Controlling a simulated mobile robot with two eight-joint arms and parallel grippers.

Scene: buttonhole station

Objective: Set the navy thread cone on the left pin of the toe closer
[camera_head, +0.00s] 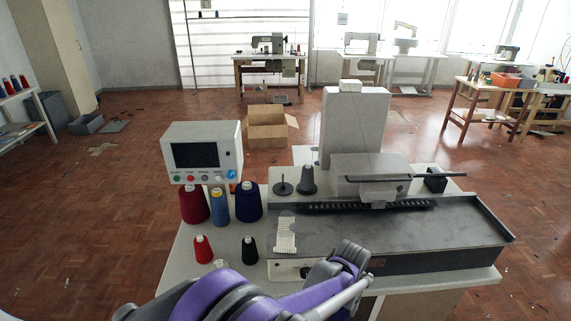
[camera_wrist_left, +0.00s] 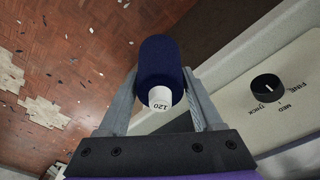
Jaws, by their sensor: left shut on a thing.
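In the left wrist view, my left gripper (camera_wrist_left: 162,98) is shut on a navy thread cone (camera_wrist_left: 160,62), with one finger on each side. The cone's white end, marked 120, faces the camera. In the head view my left gripper (camera_head: 347,262) is at the machine's front edge, and the held cone is hidden there. The toe closer (camera_head: 390,235) has two thread stands at its back left. The left pin (camera_head: 283,184) stands bare on a dark disc. A dark grey cone (camera_head: 308,180) sits on the right one. My right gripper is not in view.
Red (camera_head: 194,204), blue (camera_head: 220,205) and navy (camera_head: 248,201) cones stand left of the machine, below a control panel (camera_head: 203,152). A small red cone (camera_head: 203,249) and a small dark cone (camera_head: 249,249) stand nearer.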

